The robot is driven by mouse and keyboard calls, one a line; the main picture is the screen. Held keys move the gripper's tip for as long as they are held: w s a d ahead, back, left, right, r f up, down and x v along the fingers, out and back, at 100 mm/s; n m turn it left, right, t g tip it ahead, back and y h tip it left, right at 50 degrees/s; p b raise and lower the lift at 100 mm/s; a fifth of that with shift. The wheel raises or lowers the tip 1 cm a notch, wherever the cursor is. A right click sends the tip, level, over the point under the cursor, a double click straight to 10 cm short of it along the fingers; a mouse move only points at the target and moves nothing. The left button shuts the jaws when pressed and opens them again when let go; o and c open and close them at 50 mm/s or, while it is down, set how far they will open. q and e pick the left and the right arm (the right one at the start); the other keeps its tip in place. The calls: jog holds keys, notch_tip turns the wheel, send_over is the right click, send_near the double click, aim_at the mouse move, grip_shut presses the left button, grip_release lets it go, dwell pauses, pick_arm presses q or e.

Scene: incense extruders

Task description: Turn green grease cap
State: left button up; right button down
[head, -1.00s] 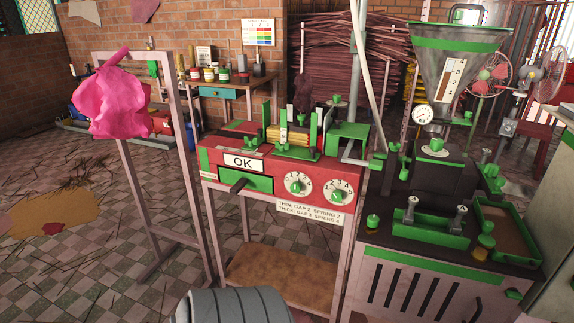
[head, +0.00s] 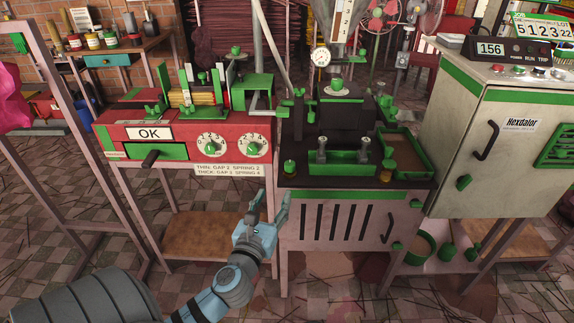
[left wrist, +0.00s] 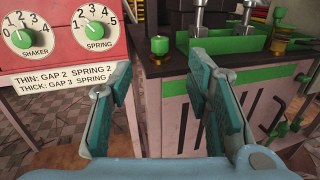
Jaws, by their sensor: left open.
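A small green cap on a brass base, which looks like the grease cap (head: 290,168), stands at the front left corner of the dark machine top (head: 310,182). It also shows in the left wrist view (left wrist: 160,46), upright, beyond and between my fingers. My left gripper (head: 271,205) is open and empty, in front of the machine and below its top edge. In the left wrist view my gripper (left wrist: 158,85) has its teal fingers spread wide, apart from the cap. A similar brass piece with a green top (head: 386,171) sits farther right. My right gripper does not show.
A red shaker station (head: 183,136) with two green-knobbed dials stands just left of the machine. A green bracket with two metal posts (head: 343,158) lies right of the cap. A grey cabinet (head: 500,160) stands at the right. Open floor lies in front.

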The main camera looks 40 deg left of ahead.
pick_arm(q)
jog(key=b, duration=0.2)
send_near(288, 167)
jog(key=x, duration=0.5)
jog(key=shift+w+f, duration=0.1)
jog(key=x, duration=0.4)
jog(key=shift+w+a+b, duration=0.15)
jog(key=shift+w+b, duration=0.2)
jog(key=shift+b, duration=0.05)
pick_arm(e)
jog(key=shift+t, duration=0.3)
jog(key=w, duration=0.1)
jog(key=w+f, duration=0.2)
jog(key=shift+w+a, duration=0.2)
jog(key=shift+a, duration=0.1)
pick_arm(q)
jog(key=shift+c, duration=0.4)
grip_shut()
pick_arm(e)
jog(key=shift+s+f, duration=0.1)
